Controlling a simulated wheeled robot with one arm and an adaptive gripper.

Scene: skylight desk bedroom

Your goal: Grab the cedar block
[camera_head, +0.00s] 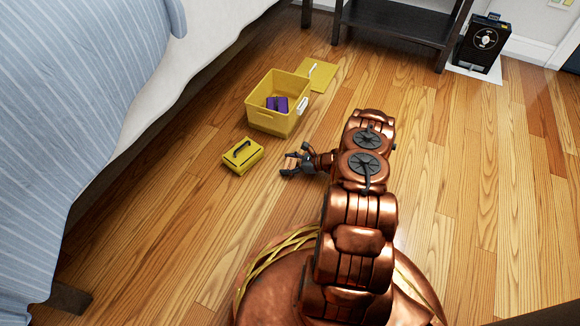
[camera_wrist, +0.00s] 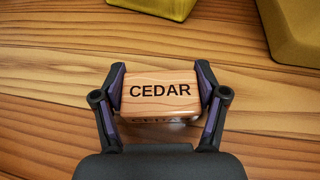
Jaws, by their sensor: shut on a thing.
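The cedar block (camera_wrist: 160,92) is a small light-wood block with "CEDAR" in dark letters on its top face. In the wrist view it sits between the two fingers of my gripper (camera_wrist: 161,90), which is shut on it from the left and right sides. The wood floor shows around the block; I cannot tell whether the block touches it. In the head view my gripper (camera_head: 293,165) is low over the floor, and the block (camera_head: 291,162) shows small between its fingers.
A yellow box with a black handle (camera_head: 242,156) lies just left of my gripper. An open yellow bin (camera_head: 273,121) with a purple thing (camera_head: 277,104) inside stands behind. A yellow lid (camera_head: 317,75), a dark shelf (camera_head: 395,30) and a black box (camera_head: 482,45) are farther back. The bed (camera_head: 100,100) is left.

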